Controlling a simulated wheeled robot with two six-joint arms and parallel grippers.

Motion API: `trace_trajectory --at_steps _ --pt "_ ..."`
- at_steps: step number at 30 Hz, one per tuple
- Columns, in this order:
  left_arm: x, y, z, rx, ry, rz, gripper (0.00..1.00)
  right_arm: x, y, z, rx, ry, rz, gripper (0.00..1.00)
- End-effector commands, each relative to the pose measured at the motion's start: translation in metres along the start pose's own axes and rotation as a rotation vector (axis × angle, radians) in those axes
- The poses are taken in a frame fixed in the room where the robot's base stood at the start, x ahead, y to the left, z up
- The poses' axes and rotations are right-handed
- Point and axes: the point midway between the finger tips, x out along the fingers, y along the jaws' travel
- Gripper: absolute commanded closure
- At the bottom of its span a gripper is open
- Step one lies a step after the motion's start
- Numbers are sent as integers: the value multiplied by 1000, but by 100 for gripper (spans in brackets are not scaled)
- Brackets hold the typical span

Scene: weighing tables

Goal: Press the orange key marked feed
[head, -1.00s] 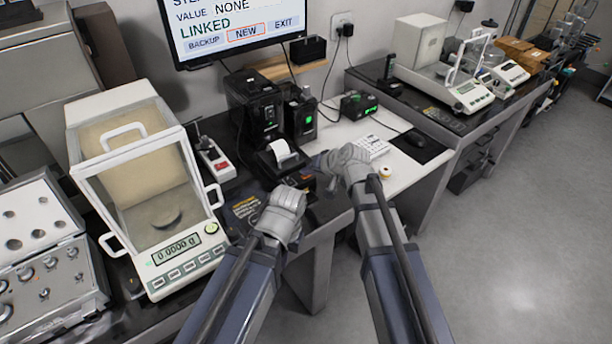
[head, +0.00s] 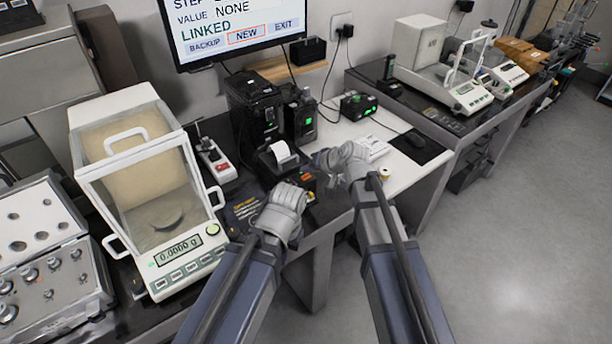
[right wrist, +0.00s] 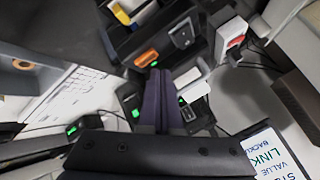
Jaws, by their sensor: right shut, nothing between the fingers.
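A small black printer with a white paper roll (head: 281,152) stands at the middle of the bench. A small orange patch (head: 307,180), which looks like the orange key, shows at its front between my two grippers; any lettering is too small to read. In the right wrist view an orange rectangle (right wrist: 182,36) sits on a dark body, beyond the fingertips and apart from them. My right gripper (head: 320,161) is shut and empty, just right of the printer; its dark fingers fill the middle of the wrist view (right wrist: 160,78). My left gripper (head: 288,197) is in front of the printer, its fingers hidden.
A glass-doored balance (head: 150,200) stands left, beside a case of weights (head: 45,255). A power strip with a red switch (head: 213,155) lies behind. A white keypad (head: 372,148), mouse mat (head: 420,148) and small tape roll (head: 385,172) lie right. A monitor (head: 240,30) hangs above.

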Motion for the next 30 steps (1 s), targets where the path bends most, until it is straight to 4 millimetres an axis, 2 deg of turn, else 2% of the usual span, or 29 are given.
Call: trace_trajectory --at_steps 5,18,30 --pt "-7 -1 0 0 0 0 100 -5 -4 -4 0 0 0 100" --pt "-49 -5 3 0 0 0 100 -34 -25 -25 0 0 0 100" --pt "-50 -5 3 0 0 0 100 -35 -25 -25 0 0 0 100"
